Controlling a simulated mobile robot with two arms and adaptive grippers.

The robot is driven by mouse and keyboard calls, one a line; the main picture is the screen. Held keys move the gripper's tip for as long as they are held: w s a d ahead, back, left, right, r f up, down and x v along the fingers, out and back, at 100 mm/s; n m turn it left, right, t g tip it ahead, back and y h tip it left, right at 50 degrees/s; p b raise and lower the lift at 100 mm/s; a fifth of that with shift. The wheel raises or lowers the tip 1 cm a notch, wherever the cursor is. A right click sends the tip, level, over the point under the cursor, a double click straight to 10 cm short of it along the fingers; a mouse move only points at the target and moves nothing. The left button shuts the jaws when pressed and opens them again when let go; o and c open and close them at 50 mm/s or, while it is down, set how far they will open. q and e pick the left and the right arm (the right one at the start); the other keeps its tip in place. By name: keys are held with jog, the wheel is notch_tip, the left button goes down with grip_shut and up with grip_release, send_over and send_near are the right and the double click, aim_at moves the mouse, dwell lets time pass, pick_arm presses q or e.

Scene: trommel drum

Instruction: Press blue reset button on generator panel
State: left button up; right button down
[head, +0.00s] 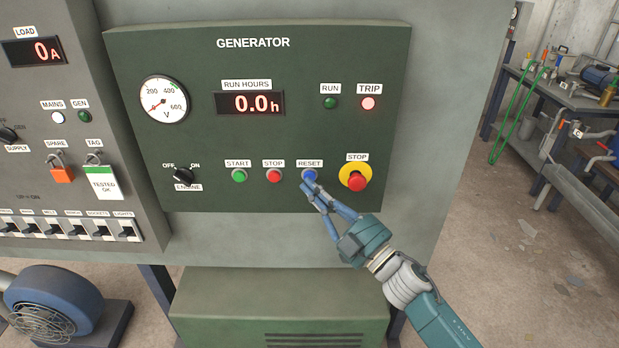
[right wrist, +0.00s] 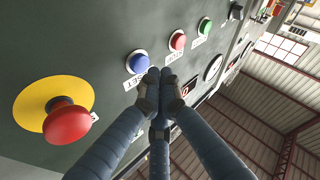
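The blue reset button (head: 309,175) sits on the green generator panel (head: 250,125), under the RESET label and between the red stop button and the yellow-backed emergency stop. My right gripper (head: 307,184) is just below the blue button in the head view, its fingertips pointing at the panel. In the right wrist view the blue button (right wrist: 138,62) shows unpressed-looking beside the fingertips (right wrist: 160,76), which are brought together with nothing between them. Whether a fingertip touches the button cannot be told. My left gripper is not in view.
The red mushroom stop (head: 356,181) is close to the right of my gripper. The red stop button (head: 274,175) and green start button (head: 239,175) lie to the left. The TRIP lamp (head: 368,103) glows pale red. A workbench (head: 570,125) stands at the far right.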

jog(key=shift+w, duration=0.15)
dwell(0.4)
jog(key=shift+w, duration=0.3)
jog(key=shift+w, duration=0.4)
dwell(0.6)
dwell(0.3)
jog(key=shift+s+p, duration=0.4)
jog(key=shift+s, duration=0.5)
jog(key=s+p, duration=0.2)
jog(key=s, duration=0.3)
